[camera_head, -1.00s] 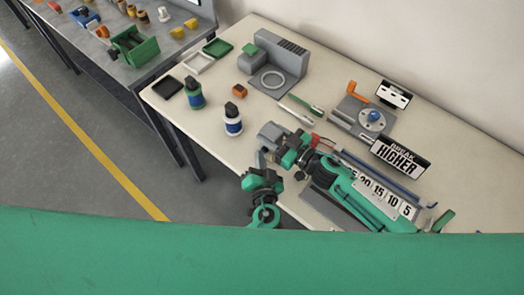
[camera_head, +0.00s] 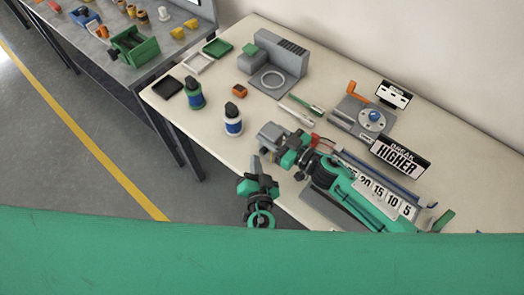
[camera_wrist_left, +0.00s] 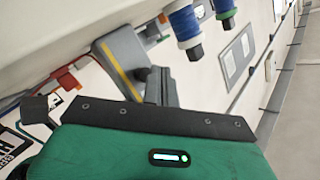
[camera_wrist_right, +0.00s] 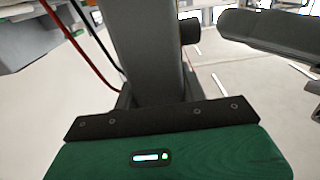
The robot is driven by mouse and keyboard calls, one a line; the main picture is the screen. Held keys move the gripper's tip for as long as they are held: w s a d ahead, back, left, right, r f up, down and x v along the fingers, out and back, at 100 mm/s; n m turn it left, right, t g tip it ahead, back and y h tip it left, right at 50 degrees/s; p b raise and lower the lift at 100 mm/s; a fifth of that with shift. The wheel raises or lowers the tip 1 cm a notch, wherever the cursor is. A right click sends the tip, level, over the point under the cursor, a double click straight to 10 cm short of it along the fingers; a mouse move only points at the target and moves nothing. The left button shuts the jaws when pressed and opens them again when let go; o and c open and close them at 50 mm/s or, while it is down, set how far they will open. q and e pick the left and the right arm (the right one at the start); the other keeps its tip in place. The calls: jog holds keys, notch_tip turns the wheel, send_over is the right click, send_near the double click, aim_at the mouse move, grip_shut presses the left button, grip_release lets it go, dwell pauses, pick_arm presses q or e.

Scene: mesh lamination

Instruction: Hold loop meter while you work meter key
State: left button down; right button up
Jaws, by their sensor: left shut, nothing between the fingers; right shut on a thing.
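The loop meter (camera_head: 269,134) is a grey box held at the table's front edge. My right gripper (camera_head: 289,146) is shut on it. In the left wrist view the meter (camera_wrist_left: 122,62) shows as a grey box with a yellow stripe, tilted. In the right wrist view a grey body (camera_wrist_right: 145,45) fills the middle above the palm, with a dark round knob beside it. My left gripper (camera_head: 257,163) is shut and empty, just below the meter in the head view; its dark fingers (camera_wrist_left: 161,86) appear close to the meter. I cannot make out the meter key clearly.
A red lead (camera_wrist_right: 80,48) and a black lead run beside the meter. The "BREAK HIGHER" sign (camera_head: 400,155) is at right. A pen-like tool (camera_head: 296,116) lies behind the meter.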

pick_arm(q)
jog(key=s+a, duration=0.1)
jog(key=s, duration=0.1)
jog(key=s+a, duration=0.2)
dwell(0.3)
dwell(0.4)
pick_arm(e)
jog(key=o, duration=1.2)
jog(key=shift+o, duration=0.2)
